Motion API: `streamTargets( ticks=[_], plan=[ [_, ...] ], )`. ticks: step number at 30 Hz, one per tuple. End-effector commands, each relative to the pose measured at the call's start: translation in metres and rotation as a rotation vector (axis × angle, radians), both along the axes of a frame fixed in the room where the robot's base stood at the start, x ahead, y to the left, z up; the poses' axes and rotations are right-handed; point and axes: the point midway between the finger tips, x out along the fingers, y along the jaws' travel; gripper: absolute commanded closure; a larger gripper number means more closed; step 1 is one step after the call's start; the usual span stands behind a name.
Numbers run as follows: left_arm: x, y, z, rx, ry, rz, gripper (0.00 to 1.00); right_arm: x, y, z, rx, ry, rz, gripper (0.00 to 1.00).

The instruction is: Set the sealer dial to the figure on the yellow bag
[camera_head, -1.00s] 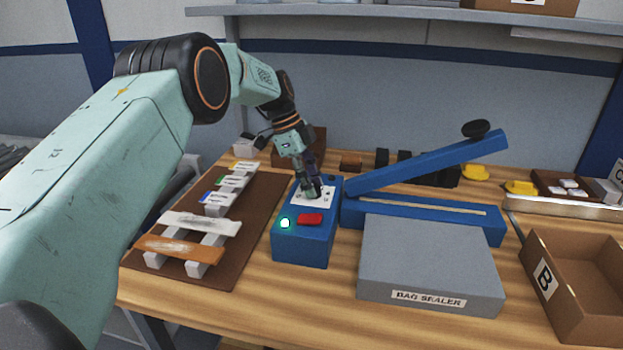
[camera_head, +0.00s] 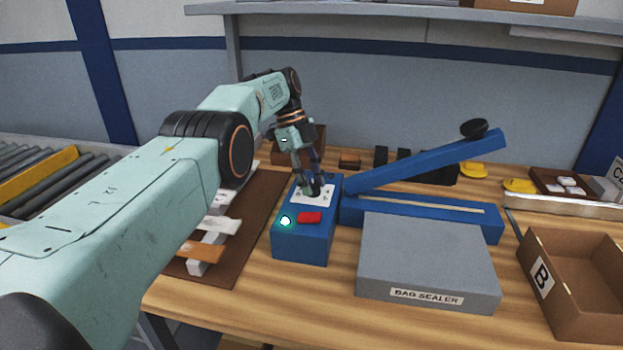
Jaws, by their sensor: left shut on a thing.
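The bag sealer has a blue control box (camera_head: 300,243) with a white dial plate (camera_head: 325,201) on its top. My left gripper (camera_head: 314,191) reaches down onto the plate and is shut on the dial, whose knob is mostly hidden between the fingers. The figures on the plate are too small to read. An orange-brown bag (camera_head: 208,251) and a whitish bag (camera_head: 222,228) lie on supports at the left, partly behind my left arm. No yellow bag can be made out, and no figure is readable. My right gripper is not in view.
A green lamp (camera_head: 286,221) glows beside a red button (camera_head: 309,217) on the box. The sealer's blue lever arm (camera_head: 430,163) is raised, with a grey block (camera_head: 428,262) in front. An open carton marked B (camera_head: 541,279) stands at the right. A brown mat (camera_head: 262,205) lies left of the box.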

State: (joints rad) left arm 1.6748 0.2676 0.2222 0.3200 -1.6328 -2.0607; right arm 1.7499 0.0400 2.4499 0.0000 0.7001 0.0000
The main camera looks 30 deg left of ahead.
Motion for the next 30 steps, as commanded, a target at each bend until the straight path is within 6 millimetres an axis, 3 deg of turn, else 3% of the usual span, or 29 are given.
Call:
streamTargets(
  ticks=[17, 18, 26, 30],
  plan=[
    [-0.0028, 0.001, -0.0031, 0.003, 0.008, -0.016, 0.98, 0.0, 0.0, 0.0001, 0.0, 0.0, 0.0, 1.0],
    [-0.0029, 0.001, -0.0031, 0.003, 0.008, -0.016, 0.66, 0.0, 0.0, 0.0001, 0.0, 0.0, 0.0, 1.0],
    [-0.0021, 0.0003, -0.0017, 0.002, 0.005, -0.015, 0.44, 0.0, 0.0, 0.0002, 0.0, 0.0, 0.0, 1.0],
    [-0.0016, 0.0, -0.0011, 0.001, 0.003, -0.015, 0.43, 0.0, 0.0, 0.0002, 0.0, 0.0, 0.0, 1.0]
  ],
)
